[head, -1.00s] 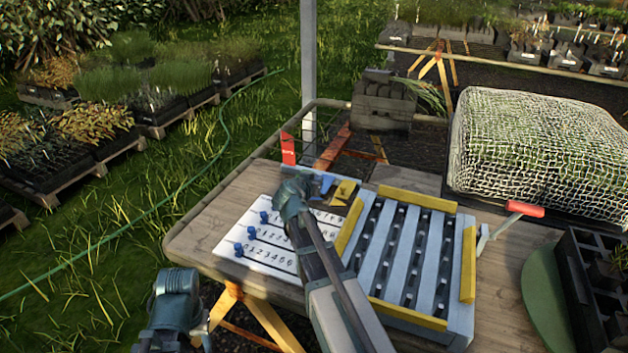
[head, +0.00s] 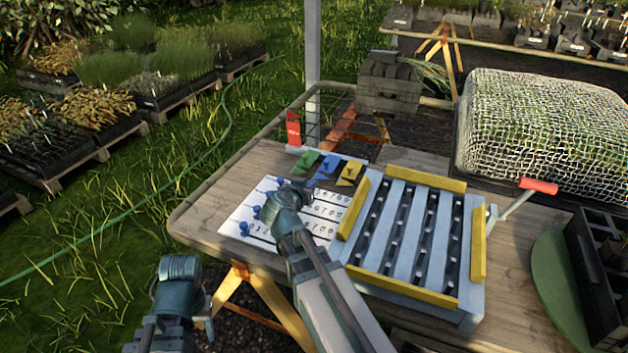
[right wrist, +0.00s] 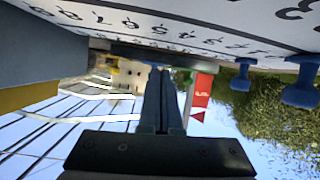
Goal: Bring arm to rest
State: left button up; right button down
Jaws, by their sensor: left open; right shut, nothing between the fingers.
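My right gripper (right wrist: 163,100) is shut and empty. In the head view its wrist (head: 284,205) is over the white number board (head: 243,212), hiding part of the board and the fingers. The board has rows of printed numbers and blue sliders (head: 244,229) near its left side. In the right wrist view the board (right wrist: 150,28) fills the top, with blue sliders (right wrist: 301,92) at the right. My left gripper (head: 180,268) is open at the lower left, off the table's near edge. Its fingers are hard to make out.
A grey slatted rack (head: 400,240) with yellow edge strips stands right of the board. A red-handled tool (head: 538,186), netted crate (head: 540,130) and black tray (head: 590,275) are at the right.

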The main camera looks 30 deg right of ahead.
jog(key=shift+a, duration=0.1)
